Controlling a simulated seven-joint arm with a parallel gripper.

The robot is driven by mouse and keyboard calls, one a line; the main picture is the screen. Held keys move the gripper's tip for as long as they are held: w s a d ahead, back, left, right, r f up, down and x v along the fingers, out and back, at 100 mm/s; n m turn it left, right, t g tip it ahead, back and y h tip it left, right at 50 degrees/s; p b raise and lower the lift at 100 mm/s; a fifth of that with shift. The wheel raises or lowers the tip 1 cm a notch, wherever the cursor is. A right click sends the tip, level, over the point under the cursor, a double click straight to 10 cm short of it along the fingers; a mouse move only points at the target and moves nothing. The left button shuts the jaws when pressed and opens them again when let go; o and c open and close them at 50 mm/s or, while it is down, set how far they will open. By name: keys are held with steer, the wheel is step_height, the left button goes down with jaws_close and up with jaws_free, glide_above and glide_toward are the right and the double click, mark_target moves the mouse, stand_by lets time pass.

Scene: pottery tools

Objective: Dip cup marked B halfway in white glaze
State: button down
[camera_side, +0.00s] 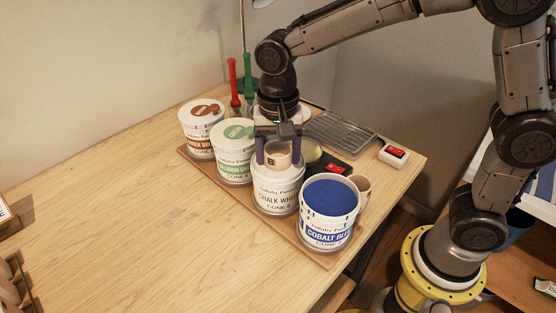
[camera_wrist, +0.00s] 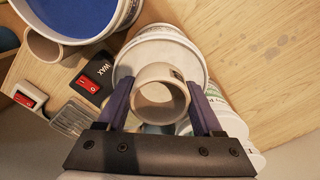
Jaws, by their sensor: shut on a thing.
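My gripper (camera_side: 278,156) is shut on a beige cup (camera_side: 279,150), with one finger on each side of it. The cup has a small dark mark on its side, too small to read for certain. In the wrist view the cup (camera_wrist: 161,94) shows its open mouth between my gripper's two fingers (camera_wrist: 160,108). The cup is at the mouth of the white bucket labelled Chalk White (camera_side: 277,196). The bucket's pale top (camera_wrist: 160,48) shows behind the cup in the wrist view. I cannot tell whether the cup's lower end touches the glaze.
A cobalt blue bucket (camera_side: 327,215) stands on the right, with another beige cup (camera_side: 360,188) behind it. Green-labelled (camera_side: 233,160) and brown-labelled (camera_side: 201,138) buckets stand left. A black wax box (camera_side: 326,167), a drying rack (camera_side: 340,133) and a red switch (camera_side: 395,153) lie behind.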

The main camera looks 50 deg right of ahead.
steer(key=shift+r, duration=3.35)
